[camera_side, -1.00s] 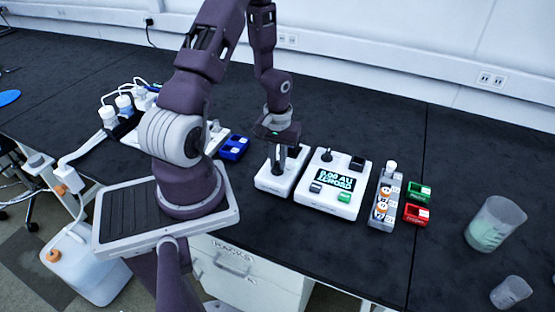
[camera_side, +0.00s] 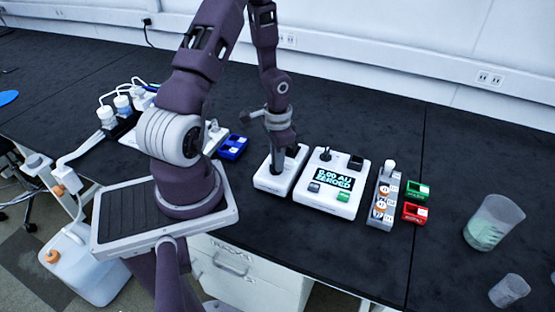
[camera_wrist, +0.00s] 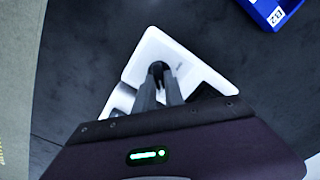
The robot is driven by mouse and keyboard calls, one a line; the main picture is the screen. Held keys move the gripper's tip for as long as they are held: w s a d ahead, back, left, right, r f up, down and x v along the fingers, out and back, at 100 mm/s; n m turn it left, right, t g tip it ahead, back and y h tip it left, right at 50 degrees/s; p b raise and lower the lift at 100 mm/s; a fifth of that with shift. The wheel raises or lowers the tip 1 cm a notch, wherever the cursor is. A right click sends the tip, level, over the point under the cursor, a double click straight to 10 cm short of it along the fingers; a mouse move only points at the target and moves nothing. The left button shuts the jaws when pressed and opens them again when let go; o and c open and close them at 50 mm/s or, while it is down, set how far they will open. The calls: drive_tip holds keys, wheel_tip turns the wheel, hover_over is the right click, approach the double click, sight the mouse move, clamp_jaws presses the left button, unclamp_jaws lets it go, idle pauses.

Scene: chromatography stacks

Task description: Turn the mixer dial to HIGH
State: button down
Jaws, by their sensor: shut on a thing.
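The mixer is the small white box (camera_side: 263,182) on the dark bench, left of the white display unit. My gripper (camera_side: 276,172) points down at the mixer's top in the side view. In the wrist view my gripper (camera_wrist: 160,68) has its fingers close together over the white mixer body (camera_wrist: 185,62), shut on the dark dial between the tips. The dial is mostly hidden by the fingers, and its pointer and the HIGH mark cannot be read.
The display unit (camera_side: 309,196) reads "0.00 AU ZEROED". A grey vial rack (camera_side: 378,215), a green tray (camera_side: 417,189) and a red tray (camera_side: 415,212) stand to its right. A blue tray (camera_side: 233,147) is behind left. Beakers (camera_side: 493,222) stand far right.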

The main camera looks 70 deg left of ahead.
drive_tip(key=shift+m, duration=0.6)
drive_tip(key=c, duration=1.4)
unclamp_jaws()
drive_tip(key=shift+c, duration=0.2)
wheel_tip(320, 180, up, 7)
drive_tip(key=shift+r, duration=0.1)
